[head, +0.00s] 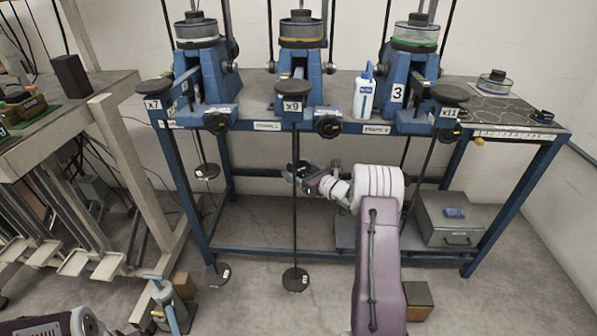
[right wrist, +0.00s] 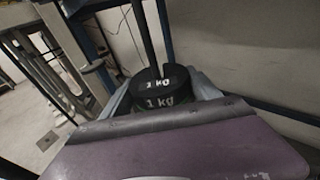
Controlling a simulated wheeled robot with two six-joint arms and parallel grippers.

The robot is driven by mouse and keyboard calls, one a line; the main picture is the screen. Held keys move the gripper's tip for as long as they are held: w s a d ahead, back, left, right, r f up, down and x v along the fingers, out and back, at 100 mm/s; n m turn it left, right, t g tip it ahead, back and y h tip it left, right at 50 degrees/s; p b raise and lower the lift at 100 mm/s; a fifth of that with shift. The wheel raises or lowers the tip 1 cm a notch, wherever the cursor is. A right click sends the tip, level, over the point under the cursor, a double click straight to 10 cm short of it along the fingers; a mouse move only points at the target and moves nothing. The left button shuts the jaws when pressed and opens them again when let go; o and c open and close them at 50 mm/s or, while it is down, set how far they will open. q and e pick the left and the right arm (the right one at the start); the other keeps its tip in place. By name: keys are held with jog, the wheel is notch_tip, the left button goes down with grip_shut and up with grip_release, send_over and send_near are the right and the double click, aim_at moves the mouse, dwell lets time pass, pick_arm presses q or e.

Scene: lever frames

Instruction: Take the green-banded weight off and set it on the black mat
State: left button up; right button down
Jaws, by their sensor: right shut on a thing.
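My right gripper (head: 300,175) is below the bench, beside the middle hanger rod (head: 295,220) under the x9 lever. In the right wrist view it is shut on black weights marked 1 kg (right wrist: 168,102), two stacked, with the rod (right wrist: 150,40) at their slot. I cannot tell whether it grips one or both. No green band shows on them. A dark mat with ring outlines (head: 470,104) lies at the bench's right end. The only green band I see is on the round clear cell (head: 415,42) on frame 3. My left gripper is out of view.
Three blue lever frames stand on the blue bench (head: 355,125). A white bottle (head: 364,98) stands between the middle and right frames. A purple-banded dish (head: 494,82) sits on the dark mat. A grey metal box (head: 448,222) is on the lower shelf. Another hanger (head: 217,274) hangs left.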

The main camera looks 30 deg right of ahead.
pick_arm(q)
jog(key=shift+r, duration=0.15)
pick_arm(e)
jog(key=shift+r, duration=0.55)
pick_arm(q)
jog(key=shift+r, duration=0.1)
pick_arm(e)
jog(key=shift+f+v, duration=0.15)
jog(key=shift+v, duration=1.05)
jog(key=shift+f+v, duration=0.2)
jog(key=shift+v, duration=1.05)
jog(key=shift+f+v, duration=0.15)
jog(key=shift+v, duration=1.05)
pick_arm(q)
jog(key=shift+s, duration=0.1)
pick_arm(e)
jog(key=shift+s+d+f, duration=0.1)
jog(key=shift+s, duration=0.05)
